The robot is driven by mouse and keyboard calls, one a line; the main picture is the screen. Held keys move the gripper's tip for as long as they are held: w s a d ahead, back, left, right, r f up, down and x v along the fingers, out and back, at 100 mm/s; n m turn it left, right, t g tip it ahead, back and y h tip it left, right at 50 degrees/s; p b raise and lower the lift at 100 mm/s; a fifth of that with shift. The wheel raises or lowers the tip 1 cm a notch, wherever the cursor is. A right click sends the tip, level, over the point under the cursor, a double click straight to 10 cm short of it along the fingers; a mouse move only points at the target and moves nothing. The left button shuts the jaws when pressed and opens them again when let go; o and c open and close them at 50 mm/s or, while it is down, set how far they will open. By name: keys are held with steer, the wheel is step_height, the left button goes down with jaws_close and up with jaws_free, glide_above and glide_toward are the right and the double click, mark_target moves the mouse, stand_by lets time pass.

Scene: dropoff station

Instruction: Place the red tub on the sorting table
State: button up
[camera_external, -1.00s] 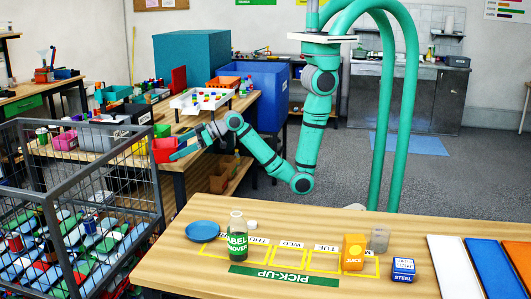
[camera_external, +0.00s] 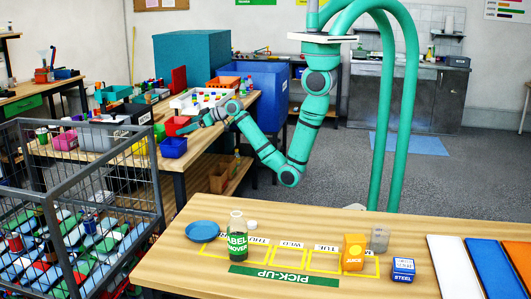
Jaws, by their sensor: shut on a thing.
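The red tub (camera_external: 177,124) is at the near part of the wooden sorting table (camera_external: 203,140), just behind a blue tub (camera_external: 173,148). My gripper (camera_external: 186,129) is shut on the red tub from its right side. My arm reaches in from the right, over the table. I cannot tell whether the tub's base touches the tabletop or hangs just above it. The finger ends are small and partly merge with the tub.
A white tray (camera_external: 190,103) with small coloured pieces lies behind the red tub. A black-topped box (camera_external: 133,112) and a pink tub (camera_external: 65,140) stand to the left. A wire cage cart (camera_external: 75,165) stands in front. The pick-up table (camera_external: 420,235) is at the front right.

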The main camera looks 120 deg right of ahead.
glide_above(196, 143)
steer(key=shift+m+g+h, duration=0.4)
steer(key=shift+s+d+f, duration=0.1)
steer(key=shift+f, duration=1.9)
steer(key=shift+d+f, duration=0.1)
steer(key=shift+f, duration=1.9)
steer(key=shift+f, duration=0.15)
steer(key=o, duration=0.9)
steer(key=shift+r, duration=0.2)
steer(key=v, duration=1.2)
